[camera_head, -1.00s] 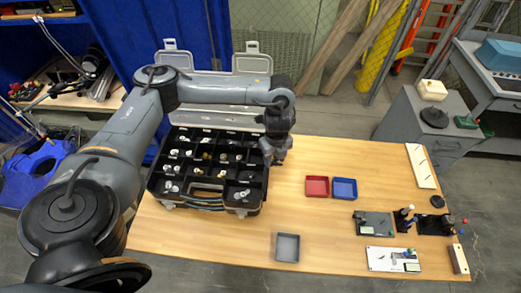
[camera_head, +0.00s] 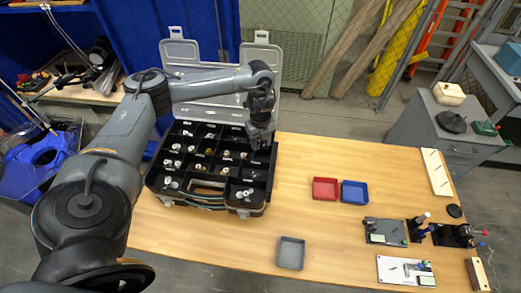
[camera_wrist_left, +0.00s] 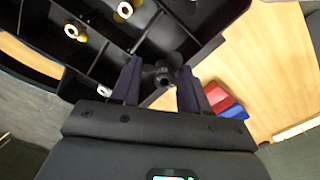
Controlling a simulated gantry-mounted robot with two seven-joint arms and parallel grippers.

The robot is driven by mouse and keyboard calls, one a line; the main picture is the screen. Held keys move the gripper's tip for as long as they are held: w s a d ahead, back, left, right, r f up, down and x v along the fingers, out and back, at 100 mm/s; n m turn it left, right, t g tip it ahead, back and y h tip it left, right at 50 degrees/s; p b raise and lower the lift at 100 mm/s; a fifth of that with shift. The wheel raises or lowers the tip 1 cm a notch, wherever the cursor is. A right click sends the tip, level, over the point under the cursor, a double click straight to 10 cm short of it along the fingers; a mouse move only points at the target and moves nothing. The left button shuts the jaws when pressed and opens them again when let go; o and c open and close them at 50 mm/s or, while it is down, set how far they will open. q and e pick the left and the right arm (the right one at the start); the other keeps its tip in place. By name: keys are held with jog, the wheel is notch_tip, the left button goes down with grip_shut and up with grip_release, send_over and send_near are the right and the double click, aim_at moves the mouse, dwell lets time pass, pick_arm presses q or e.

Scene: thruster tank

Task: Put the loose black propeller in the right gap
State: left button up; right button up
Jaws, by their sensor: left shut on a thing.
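My left gripper (camera_head: 262,140) is over the right edge of the black compartment case (camera_head: 205,203), near its back right corner. In the left wrist view, its two fingers (camera_wrist_left: 160,70) are closed on a small dark bladed part, which appears to be the black propeller (camera_wrist_left: 160,74). The case's inner walls are just beyond it. In the head view the propeller cannot be made out against the dark gripper. Small black units (camera_head: 450,235) stand at the table's right; which gap is the right one is too small to tell. My right gripper is not in view.
The case lid (camera_head: 205,88) stands open behind. A red tray (camera_head: 325,190), a blue tray (camera_head: 354,192) and a grey tray (camera_head: 290,252) sit on the wooden table (camera_head: 225,240). Grey (camera_head: 385,231) and white (camera_head: 398,271) boards lie at the right. The table between case and trays is clear.

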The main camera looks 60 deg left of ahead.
aim_at(260, 148)
pick_arm(q)
notch_tip(260, 148, down, 2)
jog(key=shift+f+b, duration=0.1)
jog(key=shift+b, duration=0.55)
jog(key=shift+f, duration=0.85)
jog(key=shift+f, duration=0.6)
jog(key=o, duration=0.9)
jog(key=shift+o, duration=0.6)
